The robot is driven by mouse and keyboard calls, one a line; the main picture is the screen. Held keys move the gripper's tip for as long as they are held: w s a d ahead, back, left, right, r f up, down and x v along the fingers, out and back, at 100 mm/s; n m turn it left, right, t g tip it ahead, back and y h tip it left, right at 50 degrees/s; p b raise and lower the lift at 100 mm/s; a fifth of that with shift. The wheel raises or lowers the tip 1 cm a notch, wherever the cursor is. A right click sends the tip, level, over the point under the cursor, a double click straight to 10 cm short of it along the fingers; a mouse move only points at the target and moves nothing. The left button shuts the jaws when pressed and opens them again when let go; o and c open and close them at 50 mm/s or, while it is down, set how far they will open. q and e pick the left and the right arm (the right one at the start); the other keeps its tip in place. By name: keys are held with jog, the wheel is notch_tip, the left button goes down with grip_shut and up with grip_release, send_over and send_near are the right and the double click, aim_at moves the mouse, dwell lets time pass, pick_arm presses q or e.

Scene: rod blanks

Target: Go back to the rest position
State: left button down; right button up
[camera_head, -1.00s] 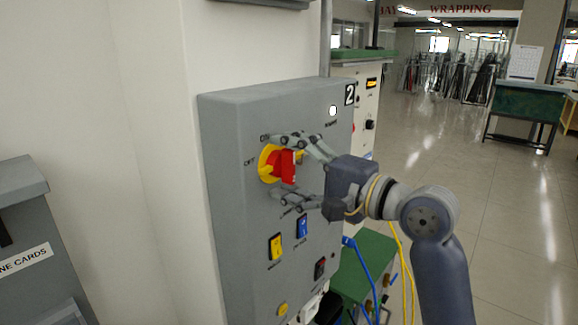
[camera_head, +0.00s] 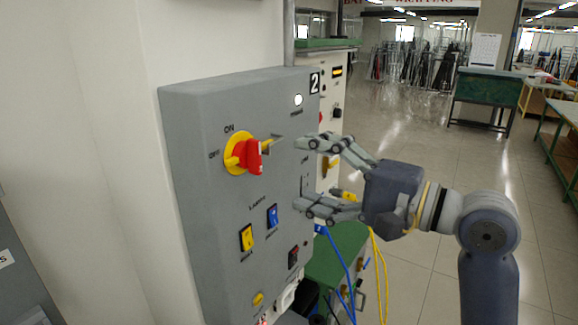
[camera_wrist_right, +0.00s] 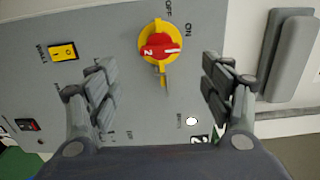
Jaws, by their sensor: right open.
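My right gripper (camera_head: 318,178) is open and empty, to the right of the grey control panel (camera_head: 190,200) in the head view. The panel carries a red rotary switch (camera_head: 250,158) on a yellow disc, with ON and OFF marked beside it. In the head view the gripper's fingertips are clear of the switch. The right wrist view shows the open fingers (camera_wrist_right: 160,90) with the red switch (camera_wrist_right: 160,45) beyond and between them. My left gripper is in neither view.
The panel also has a yellow switch (camera_head: 246,237), a blue switch (camera_head: 272,216) and a white lamp (camera_head: 298,100). A green box (camera_head: 335,255) with blue and yellow cables stands below right. A green bench (camera_head: 490,90) stands farther back. Open shiny floor (camera_head: 410,135) lies behind my right arm.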

jog(key=shift+s+d, duration=0.25)
